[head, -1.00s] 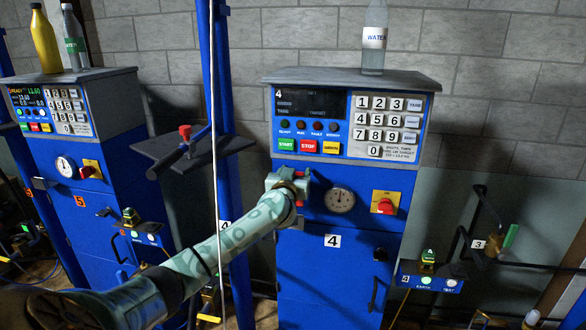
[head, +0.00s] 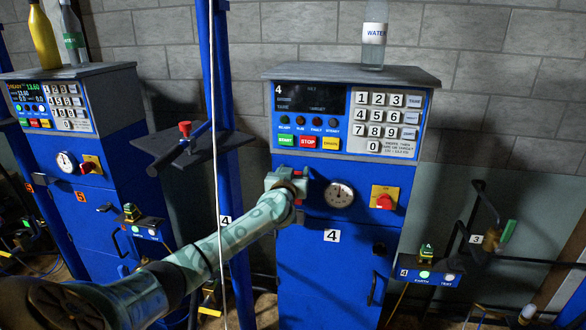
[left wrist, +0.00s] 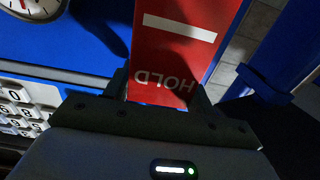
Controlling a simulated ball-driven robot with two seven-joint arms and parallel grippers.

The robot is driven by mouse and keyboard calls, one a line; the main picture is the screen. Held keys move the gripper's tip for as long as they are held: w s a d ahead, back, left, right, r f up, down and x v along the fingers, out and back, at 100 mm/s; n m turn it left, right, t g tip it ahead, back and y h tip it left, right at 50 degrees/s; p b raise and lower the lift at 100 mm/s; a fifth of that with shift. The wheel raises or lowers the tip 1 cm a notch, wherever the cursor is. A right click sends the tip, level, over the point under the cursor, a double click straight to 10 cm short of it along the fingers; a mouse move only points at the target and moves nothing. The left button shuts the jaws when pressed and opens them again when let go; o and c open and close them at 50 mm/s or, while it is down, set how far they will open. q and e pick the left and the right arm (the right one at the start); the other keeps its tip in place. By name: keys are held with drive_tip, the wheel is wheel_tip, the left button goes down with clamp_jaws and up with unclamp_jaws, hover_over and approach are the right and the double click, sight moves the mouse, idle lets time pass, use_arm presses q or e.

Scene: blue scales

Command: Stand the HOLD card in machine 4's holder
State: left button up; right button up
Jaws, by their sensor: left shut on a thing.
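Machine 4 (head: 330,270) is the blue cabinet with the 4 plate, in the middle of the head view. My left gripper (head: 301,184) is at its front, below the green START and red STOP buttons and left of the round gauge (head: 339,194). It is shut on the red HOLD card, of which little shows in the head view. In the left wrist view the HOLD card (left wrist: 180,50) stands out from between the fingers, its white word and bar showing. The card's far end is out of that view. I cannot make out the holder; my right gripper is not in view.
A water bottle (head: 373,35) stands on machine 4's top. A red rotary switch (head: 384,199) is right of the gauge. A blue post (head: 228,150) and a thin white cord stand left of machine 4, with a dark shelf (head: 193,150) beside them. Another blue machine (head: 75,150) is at left.

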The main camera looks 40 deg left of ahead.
use_arm(q)
drive_tip(key=shift+f+b, duration=0.65)
drive_tip(key=shift+f, duration=1.75)
drive_tip(key=shift+f, duration=0.95)
drive_tip(key=o, duration=1.1)
drive_tip(key=shift+p+v, duration=2.2)
drive_tip(key=shift+v, duration=6)
